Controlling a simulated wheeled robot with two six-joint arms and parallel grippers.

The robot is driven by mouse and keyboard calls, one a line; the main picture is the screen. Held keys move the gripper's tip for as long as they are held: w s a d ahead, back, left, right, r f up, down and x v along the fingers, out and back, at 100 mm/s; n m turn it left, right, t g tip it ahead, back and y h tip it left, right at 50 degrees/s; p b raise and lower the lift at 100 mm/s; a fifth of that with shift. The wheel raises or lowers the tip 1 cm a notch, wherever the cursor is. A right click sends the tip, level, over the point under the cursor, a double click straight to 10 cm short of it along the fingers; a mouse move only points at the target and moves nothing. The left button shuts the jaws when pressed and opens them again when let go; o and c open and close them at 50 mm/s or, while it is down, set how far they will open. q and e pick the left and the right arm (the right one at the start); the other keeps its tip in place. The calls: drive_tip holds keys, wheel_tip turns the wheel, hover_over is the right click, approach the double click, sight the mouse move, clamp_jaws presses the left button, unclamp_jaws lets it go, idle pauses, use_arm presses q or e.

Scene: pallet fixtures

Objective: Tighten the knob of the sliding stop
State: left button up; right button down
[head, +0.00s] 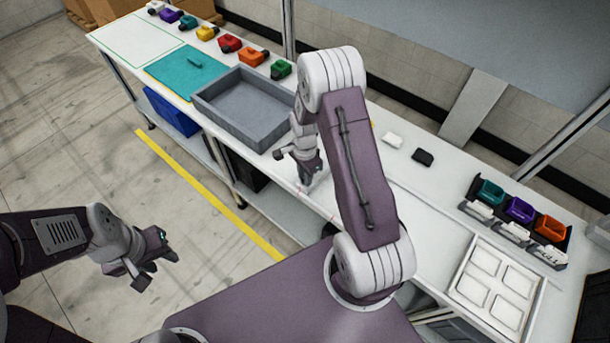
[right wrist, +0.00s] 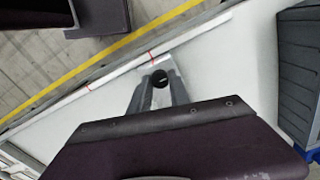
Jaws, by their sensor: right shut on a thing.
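My right gripper (head: 309,184) points down at the front edge of the workbench. In the right wrist view its fingers (right wrist: 160,86) are shut on a small dark round knob (right wrist: 160,78). The knob belongs to the sliding stop, a light metal piece (right wrist: 152,64) on the pale rail (right wrist: 108,82) with red marks. In the head view the arm and gripper hide the knob and most of the stop. My left gripper (head: 155,268) hangs over the floor at left, apart from the bench, and looks open and empty.
A grey tray (head: 215,115) stands on the bench left of my right gripper. A teal mat (head: 180,75) and several coloured parts lie farther back. A white pad (head: 392,140) and black block (head: 422,157) lie right of my arm. A white pocketed tray (head: 455,290) is at right.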

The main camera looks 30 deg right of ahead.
drive_tip(key=shift+w, duration=0.1)
idle(0.3)
drive_tip(key=c, duration=1.2)
unclamp_jaws()
drive_tip(key=shift+r, duration=0.1)
wheel_tip(320, 180, up, 9)
drive_tip(key=b, duration=0.1)
